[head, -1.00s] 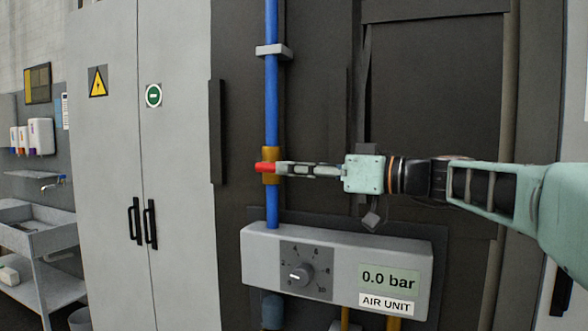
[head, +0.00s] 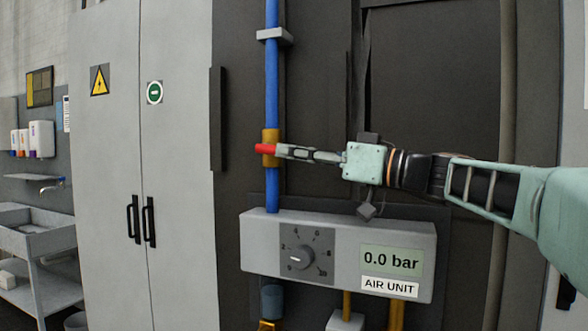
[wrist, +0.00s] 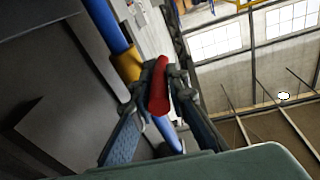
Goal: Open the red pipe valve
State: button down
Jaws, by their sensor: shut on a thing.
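The red valve handle (head: 264,148) sits on the brass valve body (head: 271,135) of the vertical blue pipe (head: 271,85). In the head view the handle points sideways, across the pipe. My gripper (head: 283,152) reaches in from the right and is shut on the handle. In the wrist view the red handle (wrist: 159,86) lies between the two fingertips, beside the brass body (wrist: 127,65) and the blue pipe (wrist: 104,24). The fingers hide part of the handle.
The air unit box (head: 343,240) with a dial (head: 298,257) and a display reading 0.0 bar (head: 391,261) is below the valve. A pipe bracket (head: 274,36) is above. A grey cabinet (head: 180,200) and a sink (head: 30,225) are at left.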

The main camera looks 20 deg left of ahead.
jog(key=shift+f+y+b, duration=0.5)
jog(key=shift+f+b, duration=0.15)
jog(key=shift+b, duration=1.95)
jog(key=shift+r+b, duration=0.1)
jog(key=shift+b, duration=0.55)
jog(key=shift+r, duration=0.1)
jog(key=c, duration=1.9)
grip_release()
jog(key=v, duration=1.2)
jog(key=shift+a+f, duration=0.1)
jog(key=shift+f, duration=0.2)
